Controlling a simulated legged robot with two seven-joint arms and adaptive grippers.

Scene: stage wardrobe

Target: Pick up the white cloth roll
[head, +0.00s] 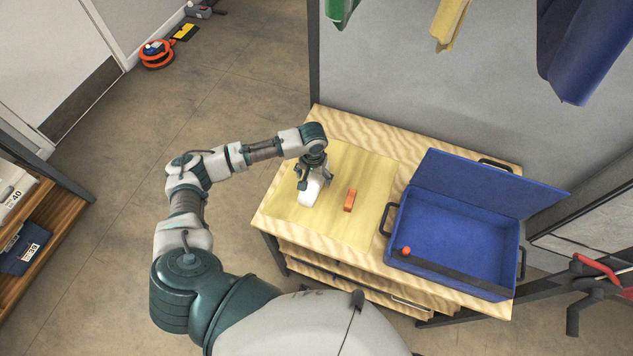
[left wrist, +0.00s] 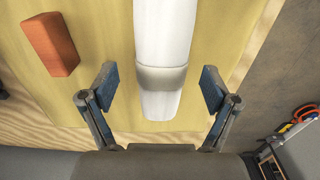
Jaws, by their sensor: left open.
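The white cloth roll (head: 309,193) lies on a yellow mat (head: 372,200) on the wooden table. In the left wrist view the white cloth roll (left wrist: 165,40) runs up the picture, with a grey band (left wrist: 161,78) around it near its lower end. My left gripper (head: 306,183) is above the roll. In the left wrist view its fingers (left wrist: 159,88) are open, one on each side of the roll, with a gap visible on both sides. The roll's far end is cut off by the top of that view. My right gripper does not show.
An orange block (head: 350,199) lies on the mat beside the roll; it also shows in the left wrist view (left wrist: 50,43). An open blue case (head: 440,262) with a small red ball (head: 406,251) stands at the table's right. Cloths hang above the back.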

